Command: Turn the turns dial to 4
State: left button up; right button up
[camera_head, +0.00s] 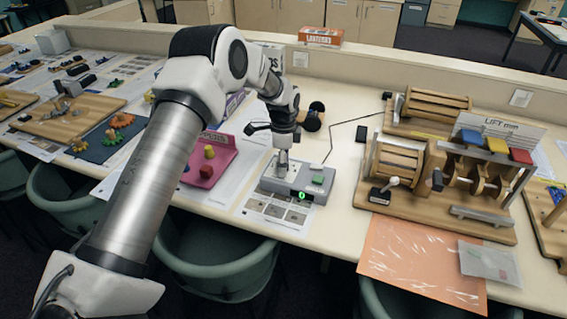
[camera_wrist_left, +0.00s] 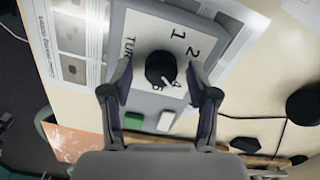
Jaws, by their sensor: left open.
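The turns dial is a round black knob (camera_wrist_left: 160,68) on a white panel marked 1, 2, 4 and another figure that is partly hidden. Its white pointer mark is on the side towards the 4 and the neighbouring figure; I cannot tell exactly where it points. The dial sits on a grey box (camera_head: 270,182) with a green button (camera_head: 318,180) and a green-lit display (camera_head: 302,197) that seems to read 0. My left gripper (camera_wrist_left: 160,72) is open, its fingers on either side of the dial. Contact cannot be told. It hides the dial in the head view (camera_head: 283,165).
A printed sheet (camera_head: 277,211) lies before the box. A pink tray (camera_head: 215,172) with small blocks stands to its left. A wooden crank machine (camera_head: 445,200) stands to the right, with an orange sheet (camera_head: 410,262) before it. A black cable runs behind the box.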

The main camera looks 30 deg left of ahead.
pick_arm(q)
notch_tip(320, 180, up, 12)
jog(key=shift+f, duration=0.2)
jog(key=shift+d, duration=0.1)
dwell(0.3)
